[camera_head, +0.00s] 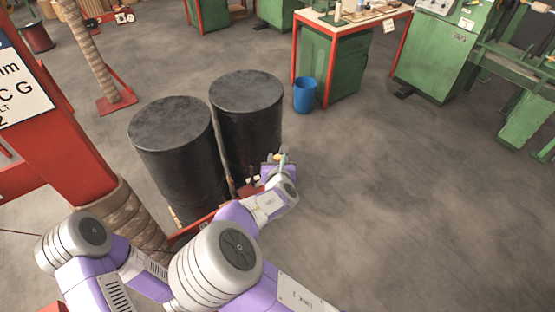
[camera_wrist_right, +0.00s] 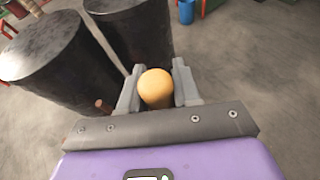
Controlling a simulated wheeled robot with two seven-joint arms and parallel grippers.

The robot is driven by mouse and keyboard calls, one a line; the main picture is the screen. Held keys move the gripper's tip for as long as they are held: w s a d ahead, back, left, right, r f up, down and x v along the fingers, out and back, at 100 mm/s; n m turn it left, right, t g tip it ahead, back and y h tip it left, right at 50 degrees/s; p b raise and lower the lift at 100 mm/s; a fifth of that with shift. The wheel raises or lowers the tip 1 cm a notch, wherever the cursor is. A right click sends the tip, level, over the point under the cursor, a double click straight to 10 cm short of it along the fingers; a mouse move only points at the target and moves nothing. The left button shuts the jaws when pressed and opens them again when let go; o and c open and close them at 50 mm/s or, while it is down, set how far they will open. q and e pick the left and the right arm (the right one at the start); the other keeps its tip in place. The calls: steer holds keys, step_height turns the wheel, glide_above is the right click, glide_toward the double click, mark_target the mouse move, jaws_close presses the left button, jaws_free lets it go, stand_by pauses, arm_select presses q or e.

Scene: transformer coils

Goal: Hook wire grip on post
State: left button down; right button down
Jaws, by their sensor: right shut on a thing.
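My right gripper (camera_head: 280,160) is shut on a rounded orange-yellow wire grip (camera_wrist_right: 155,86), which sits between its two grey fingers (camera_wrist_right: 157,88). In the head view the gripper is at the right side of the nearer pair of black drums, low by the drum on the right, and the grip is mostly hidden there. A thin upright post (camera_head: 221,160) stands in the gap between the drums. A thick rope-wrapped post (camera_head: 140,220) stands at the left, partly hidden by my arm. I cannot tell which post the task means. My left gripper is outside the view.
Two black drums (camera_head: 172,125) (camera_head: 246,88) stand close together on a red frame (camera_head: 190,232). A blue bin (camera_head: 305,95) and a red-legged workbench (camera_head: 345,22) are behind. A red column with a sign (camera_head: 22,85) rises at the left. Floor at the right is clear.

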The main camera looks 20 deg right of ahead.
steer(key=n+y, duration=0.6)
steer(key=y, duration=0.1)
steer(key=shift+d, duration=0.2)
steer(key=shift+a+n+y, duration=0.15)
steer(key=shift+n+y, duration=0.25)
steer(key=shift+b, duration=0.35)
